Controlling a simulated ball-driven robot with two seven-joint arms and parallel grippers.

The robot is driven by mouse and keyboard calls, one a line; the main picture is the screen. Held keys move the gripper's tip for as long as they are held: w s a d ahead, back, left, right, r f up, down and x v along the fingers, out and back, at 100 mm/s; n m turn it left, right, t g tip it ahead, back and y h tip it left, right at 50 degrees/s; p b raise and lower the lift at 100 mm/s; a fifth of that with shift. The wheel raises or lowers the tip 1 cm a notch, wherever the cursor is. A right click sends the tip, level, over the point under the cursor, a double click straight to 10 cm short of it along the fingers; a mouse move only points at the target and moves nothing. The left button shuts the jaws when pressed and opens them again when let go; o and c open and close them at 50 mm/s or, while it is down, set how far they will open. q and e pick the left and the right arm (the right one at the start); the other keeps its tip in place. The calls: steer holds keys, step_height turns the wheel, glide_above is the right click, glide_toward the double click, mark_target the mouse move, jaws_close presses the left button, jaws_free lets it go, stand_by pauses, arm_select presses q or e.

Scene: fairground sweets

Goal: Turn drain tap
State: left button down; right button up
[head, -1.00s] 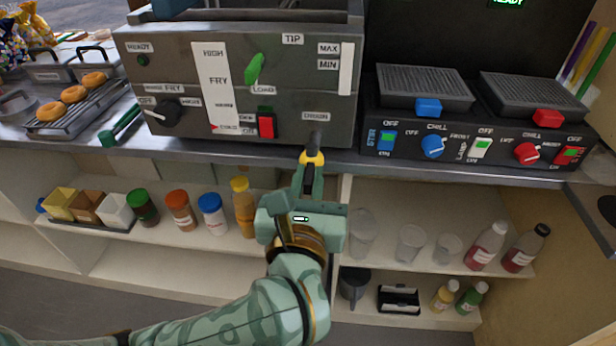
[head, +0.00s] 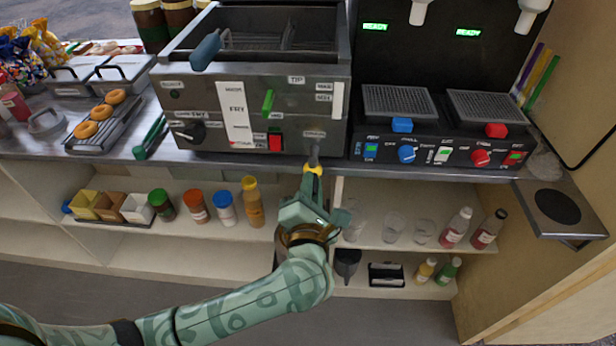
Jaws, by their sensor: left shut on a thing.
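The drain tap (head: 314,153) is a dark grey stem with a yellow end, low on the front of the steel fryer (head: 262,104), under the drain label. My left gripper (head: 313,170) reaches up to it from below and is shut on its yellow end. The fingers hide part of the yellow end, so I cannot tell how far the tap is turned. My right gripper is not in view.
The counter edge (head: 230,166) runs just behind my gripper. Below, a shelf holds sauce bottles (head: 254,203), jars and clear cups (head: 393,227). A drinks machine (head: 430,145) with coloured knobs stands right of the fryer. A green-handled tool (head: 150,137) lies on the left.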

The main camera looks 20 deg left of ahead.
arm_select(q)
steer(key=m+p, duration=0.5)
steer(key=p, duration=0.1)
steer(key=shift+s+r, duration=0.1)
steer(key=shift+r, duration=0.05)
steer(key=shift+d+f+m+p, duration=0.1)
steer(key=shift+f+m+p, duration=0.1)
steer(key=shift+m+p, duration=1)
steer(key=shift+f+m, duration=0.1)
steer(key=shift+m, duration=0.3)
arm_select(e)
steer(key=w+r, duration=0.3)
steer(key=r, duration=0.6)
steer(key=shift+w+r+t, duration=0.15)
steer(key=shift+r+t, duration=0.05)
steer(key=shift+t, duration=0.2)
arm_select(q)
steer(key=c, duration=1.4)
jaws_free()
steer(key=shift+c, duration=0.2)
